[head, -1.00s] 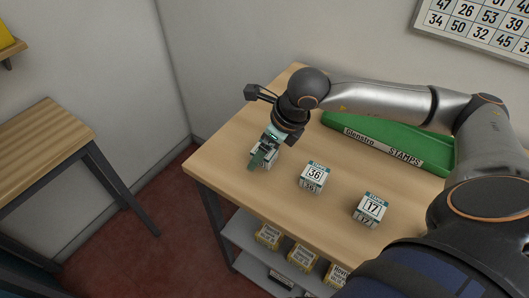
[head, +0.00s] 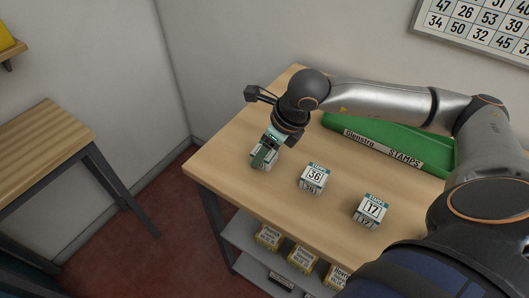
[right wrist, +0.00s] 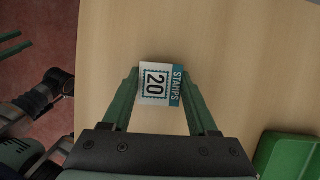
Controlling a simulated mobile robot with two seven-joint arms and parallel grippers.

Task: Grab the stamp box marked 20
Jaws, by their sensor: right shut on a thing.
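The stamp box marked 20 (right wrist: 158,84) is a small white box with a teal STAMPS band, seen from above in the right wrist view. In the head view it (head: 262,163) is at the left part of the counter, partly hidden by my right gripper (head: 267,152). The green fingers of my right gripper (right wrist: 160,93) are shut on two opposite sides of this box. The box seems to be at the counter top; I cannot tell whether it is clear of it.
Stamp boxes marked 36 (head: 313,179) and 17 (head: 370,211) stand to the right on the wooden counter (head: 230,165). A green STAMPS tray (head: 400,143) lies behind them. Several yellow boxes are on the shelf (head: 240,232) below.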

